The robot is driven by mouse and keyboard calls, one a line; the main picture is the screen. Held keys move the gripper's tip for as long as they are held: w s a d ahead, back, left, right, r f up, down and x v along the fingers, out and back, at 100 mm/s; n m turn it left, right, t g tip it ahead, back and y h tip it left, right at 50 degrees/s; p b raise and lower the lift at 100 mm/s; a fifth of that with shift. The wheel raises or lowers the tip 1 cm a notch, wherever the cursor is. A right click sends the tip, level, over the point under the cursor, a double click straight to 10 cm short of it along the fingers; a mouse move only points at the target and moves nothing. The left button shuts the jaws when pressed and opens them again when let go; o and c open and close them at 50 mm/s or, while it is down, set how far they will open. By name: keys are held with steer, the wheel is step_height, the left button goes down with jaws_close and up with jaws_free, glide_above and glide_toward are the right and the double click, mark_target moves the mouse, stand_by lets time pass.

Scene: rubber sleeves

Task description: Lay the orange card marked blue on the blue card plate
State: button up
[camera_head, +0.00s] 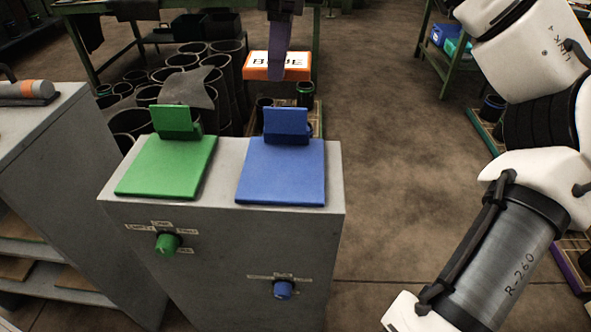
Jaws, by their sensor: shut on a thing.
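The orange card (258,73) has a white face with black letters, partly hidden, that read as BLUE. My gripper (279,72), a purple finger coming down from the top edge, is shut on the card and covers the middle of its word.
A green card plate (165,168) with its own tab sits left of the blue one. The grey cabinet (215,255) has a green and a blue knob in front. Dark rubber sleeves (185,62) crowd the floor behind.

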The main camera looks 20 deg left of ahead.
mark_target(282, 174)
step_height(282, 174, down, 19)
steer(key=shift+f+b, duration=0.1)
steer(key=shift+b, duration=0.35)
steer(key=shift+f, duration=0.2)
steer(key=o, duration=1)
steer(key=shift+r, duration=0.1)
steer(key=r, duration=0.4)
steer(key=d+r, duration=0.1)
steer(key=r, duration=0.7)
steer(key=shift+w+d, duration=0.15)
steer(key=shift+w, duration=0.05)
